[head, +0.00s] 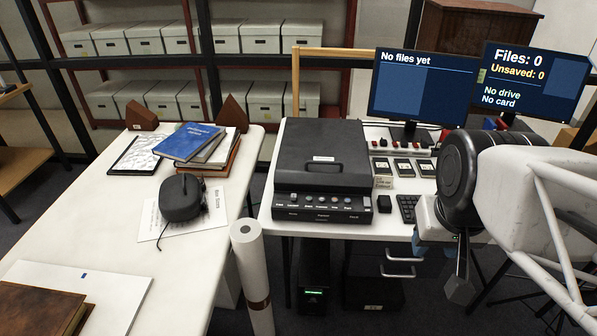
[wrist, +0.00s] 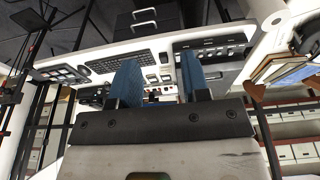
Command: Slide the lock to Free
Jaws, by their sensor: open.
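The lock slider and a "Free" marking cannot be made out in either view. The black flatbed scanner (head: 323,152) stands on the white desk with its lid down and a row of knobs or buttons along its front. The scanner's front panel also shows at the right of the wrist view (wrist: 213,52), which is upside down. My gripper (wrist: 160,82) has its two blue fingers apart, with nothing between them. It is at the desk's right part, right of the scanner and apart from it. In the head view my arm hides much of it.
A keyboard (head: 407,208) and several small card units (head: 402,167) lie right of the scanner. Two monitors (head: 423,87) stand behind; they read "No files yet" and "No drive, No card". A left table (head: 60,222) holds books (head: 188,141) and a dark device (head: 181,197). A paper roll (head: 254,275) stands between tables.

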